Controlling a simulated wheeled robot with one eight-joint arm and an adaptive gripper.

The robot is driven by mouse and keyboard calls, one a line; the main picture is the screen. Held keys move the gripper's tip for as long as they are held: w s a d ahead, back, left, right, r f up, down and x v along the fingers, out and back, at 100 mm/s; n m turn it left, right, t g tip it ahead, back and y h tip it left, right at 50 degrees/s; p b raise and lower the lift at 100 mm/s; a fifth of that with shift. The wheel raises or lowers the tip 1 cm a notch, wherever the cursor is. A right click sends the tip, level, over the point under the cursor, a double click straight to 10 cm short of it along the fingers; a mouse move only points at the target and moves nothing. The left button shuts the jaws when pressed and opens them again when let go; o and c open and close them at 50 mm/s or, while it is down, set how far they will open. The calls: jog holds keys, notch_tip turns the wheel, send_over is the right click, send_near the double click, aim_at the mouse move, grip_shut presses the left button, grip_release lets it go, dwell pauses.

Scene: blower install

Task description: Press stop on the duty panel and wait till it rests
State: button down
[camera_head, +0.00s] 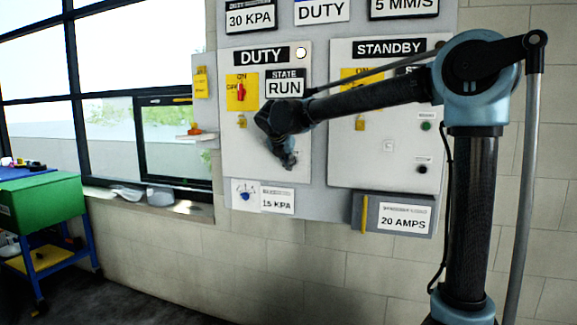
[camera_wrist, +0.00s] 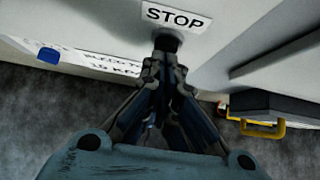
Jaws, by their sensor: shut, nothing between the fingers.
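The duty panel (camera_head: 240,160) is a pale plate on the wall, headed DUTY, with a white lamp at its top right. Its state sign (camera_head: 285,84) reads RUN. The red switch handle (camera_head: 241,91) stands upright on a yellow plate, by the ON mark. In the wrist view the STOP label (camera_wrist: 176,16) is at the top, with the dark stop button (camera_wrist: 166,42) just below it. My gripper (camera_wrist: 164,58) is shut and empty, its fingertips at the button; I cannot tell if they touch. In the head view my gripper (camera_head: 289,160) covers the button.
The standby panel (camera_head: 385,175) stands to the right, with a green button (camera_head: 426,126) and a black one (camera_head: 421,169). A grey box (camera_head: 364,215) reading 20 AMPS juts out below. A green bin (camera_head: 40,203) on a blue cart stands at left.

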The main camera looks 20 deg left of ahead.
dwell(0.3)
jog(key=shift+w+d, duration=0.1)
jog(key=shift+w, duration=0.65)
jog(key=shift+w+r, duration=0.15)
jog(key=shift+r, duration=0.05)
jog(key=s+a+r, duration=0.1)
jog(key=s+r, duration=0.5)
jog(key=s, duration=0.5)
jog(key=shift+s+r, duration=0.25)
jog(key=shift+r, duration=0.1)
